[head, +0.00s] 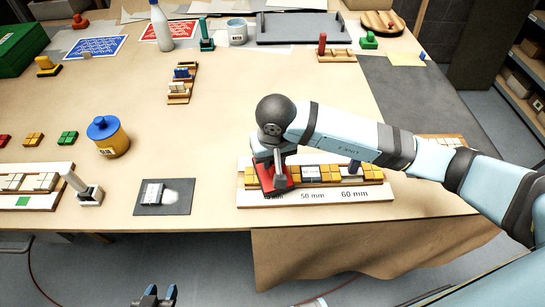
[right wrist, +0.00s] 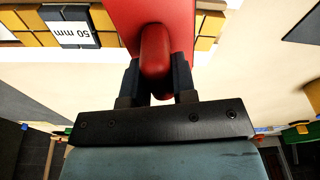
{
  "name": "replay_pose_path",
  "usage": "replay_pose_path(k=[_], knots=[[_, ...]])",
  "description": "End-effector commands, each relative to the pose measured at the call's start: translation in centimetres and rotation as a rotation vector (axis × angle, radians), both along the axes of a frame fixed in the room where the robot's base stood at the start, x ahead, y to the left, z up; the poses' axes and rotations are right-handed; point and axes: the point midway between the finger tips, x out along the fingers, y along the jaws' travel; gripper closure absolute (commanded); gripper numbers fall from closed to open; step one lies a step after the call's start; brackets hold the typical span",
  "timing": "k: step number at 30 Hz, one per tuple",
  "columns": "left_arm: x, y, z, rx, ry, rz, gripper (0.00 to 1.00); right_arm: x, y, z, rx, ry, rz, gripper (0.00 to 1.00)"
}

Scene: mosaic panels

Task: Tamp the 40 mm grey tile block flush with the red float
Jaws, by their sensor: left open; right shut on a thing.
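My right gripper (head: 277,172) is shut on the red handle of the red float (head: 266,181); the float also shows in the right wrist view (right wrist: 125,14). I cannot tell whether the float touches the tiles. A grey block marked 50 mm (right wrist: 73,30) sits among yellow tiles in the right wrist view. My left gripper (head: 154,298) is open and empty, low in front of the table.
A dark mat (head: 182,207) with a labelled grey block (head: 152,194) and a white patch lies left of the panel. A white-handled tool (head: 88,194) and a yellow jar with a blue lid (head: 107,138) stand further left.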

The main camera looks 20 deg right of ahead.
Motion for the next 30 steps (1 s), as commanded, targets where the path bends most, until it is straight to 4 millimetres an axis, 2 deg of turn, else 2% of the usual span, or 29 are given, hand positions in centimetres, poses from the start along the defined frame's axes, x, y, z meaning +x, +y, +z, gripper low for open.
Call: replay_pose_path(k=[30], knots=[[0.00, 0.00, -0.72, 0.000, 0.000, 0.000, 0.57, -0.23, -0.02, -0.59, -0.003, 0.008, 0.002, 0.94]])
